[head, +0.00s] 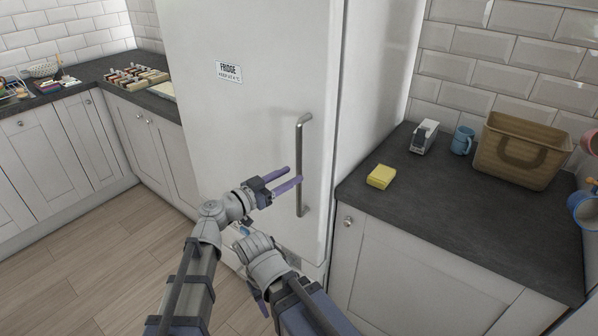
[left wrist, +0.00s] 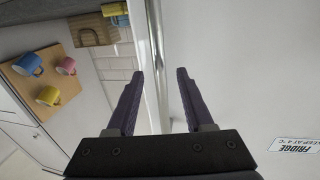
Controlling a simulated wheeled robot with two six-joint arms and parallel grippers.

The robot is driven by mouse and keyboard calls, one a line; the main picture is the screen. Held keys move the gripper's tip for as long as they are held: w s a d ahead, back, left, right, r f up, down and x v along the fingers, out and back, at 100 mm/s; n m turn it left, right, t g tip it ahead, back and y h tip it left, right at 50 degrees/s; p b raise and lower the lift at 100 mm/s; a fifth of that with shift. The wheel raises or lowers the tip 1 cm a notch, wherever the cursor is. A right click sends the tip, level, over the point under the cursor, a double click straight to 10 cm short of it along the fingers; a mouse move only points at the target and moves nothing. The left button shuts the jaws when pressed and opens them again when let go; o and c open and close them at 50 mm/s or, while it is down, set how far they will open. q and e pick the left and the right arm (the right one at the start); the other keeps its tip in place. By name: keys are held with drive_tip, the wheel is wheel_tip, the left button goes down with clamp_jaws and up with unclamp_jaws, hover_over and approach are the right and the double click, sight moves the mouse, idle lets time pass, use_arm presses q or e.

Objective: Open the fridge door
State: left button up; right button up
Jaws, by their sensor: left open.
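The tall white fridge door (head: 245,120) looks shut. It bears a "FRIDGE" label (head: 229,72), which also shows in the left wrist view (left wrist: 295,145). A long upright metal bar handle (head: 299,145) is near its right edge. My left gripper (head: 293,174) is open with its purple fingers pointing at the lower half of the handle. In the left wrist view the handle (left wrist: 157,45) runs between the two open fingers; whether they reach around it or stop short is unclear. My right arm is low in front of the fridge, its fingers mostly hidden.
Right of the fridge, a dark worktop (head: 440,215) bears a yellow sponge (head: 381,177), a small grey-white device (head: 424,137), a blue mug (head: 462,141) and a brown basket (head: 522,152). Another counter (head: 90,72) is at left. Wooden floor (head: 90,245) is clear at lower left.

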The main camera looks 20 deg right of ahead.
sight(297, 173)
use_arm(q)
drive_tip(key=shift+x, duration=2.1)
clamp_jaws()
